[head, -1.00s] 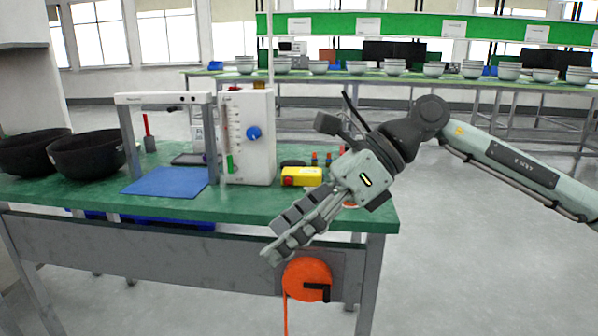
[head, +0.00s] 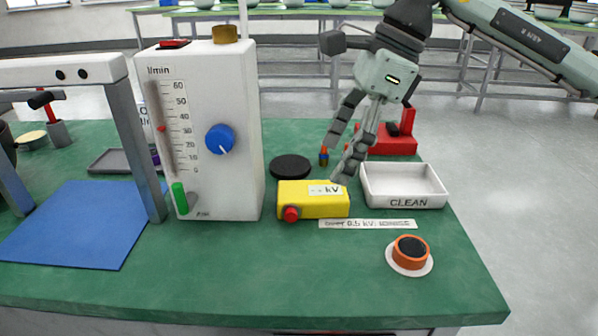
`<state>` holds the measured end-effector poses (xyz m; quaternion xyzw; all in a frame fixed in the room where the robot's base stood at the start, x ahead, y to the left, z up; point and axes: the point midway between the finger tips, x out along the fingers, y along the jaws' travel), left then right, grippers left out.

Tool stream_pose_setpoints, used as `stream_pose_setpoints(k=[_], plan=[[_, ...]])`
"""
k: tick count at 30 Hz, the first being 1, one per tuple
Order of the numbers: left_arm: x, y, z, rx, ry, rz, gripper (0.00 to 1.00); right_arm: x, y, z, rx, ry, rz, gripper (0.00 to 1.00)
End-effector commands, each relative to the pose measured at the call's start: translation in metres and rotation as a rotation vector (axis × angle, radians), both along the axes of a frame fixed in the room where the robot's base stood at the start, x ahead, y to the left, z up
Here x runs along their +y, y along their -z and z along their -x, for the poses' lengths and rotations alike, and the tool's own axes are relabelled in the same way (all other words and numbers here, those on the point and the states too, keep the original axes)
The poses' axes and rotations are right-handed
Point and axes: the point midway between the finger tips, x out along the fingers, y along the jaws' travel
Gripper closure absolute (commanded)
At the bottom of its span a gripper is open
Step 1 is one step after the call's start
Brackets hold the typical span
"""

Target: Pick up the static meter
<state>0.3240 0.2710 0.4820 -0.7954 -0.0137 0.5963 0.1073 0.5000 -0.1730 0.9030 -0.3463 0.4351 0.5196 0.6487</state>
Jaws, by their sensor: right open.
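The static meter looks to be the yellow box (head: 318,205) with a "kV" label and a red knob on its front, on the green bench right of the flow meter. My right gripper (head: 340,160) is open and empty. Its fingers point down above and behind the yellow box's right end. One fingertip overlaps the box's right edge in the picture; I cannot tell whether it touches. My left gripper does not show.
A white flow meter box (head: 222,125) with a blue knob stands left of the yellow box. A white "CLEAN" tray (head: 432,203) is close on the right. A black disc (head: 290,166) lies behind, and an orange-ringed round piece (head: 410,250) in front. The front bench (head: 250,280) is clear.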

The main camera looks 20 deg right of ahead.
Motion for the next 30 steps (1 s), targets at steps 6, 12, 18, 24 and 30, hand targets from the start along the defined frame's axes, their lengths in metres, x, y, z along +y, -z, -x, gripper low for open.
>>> stream_pose_setpoints(k=[6,12,18,24,30], plan=[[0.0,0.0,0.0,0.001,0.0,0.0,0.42,0.006,0.014,-0.001,0.002,-0.001,0.001,0.22],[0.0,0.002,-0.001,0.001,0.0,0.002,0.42,0.016,0.034,-0.002,0.002,-0.002,0.001,0.22],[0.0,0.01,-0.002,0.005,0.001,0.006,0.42,0.03,0.06,-0.003,0.002,-0.002,0.001,0.22],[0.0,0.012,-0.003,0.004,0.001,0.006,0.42,0.034,0.071,-0.004,0.0,-0.001,-0.001,0.22],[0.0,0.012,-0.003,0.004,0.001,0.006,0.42,0.034,0.071,-0.004,0.0,-0.001,-0.001,0.27]])
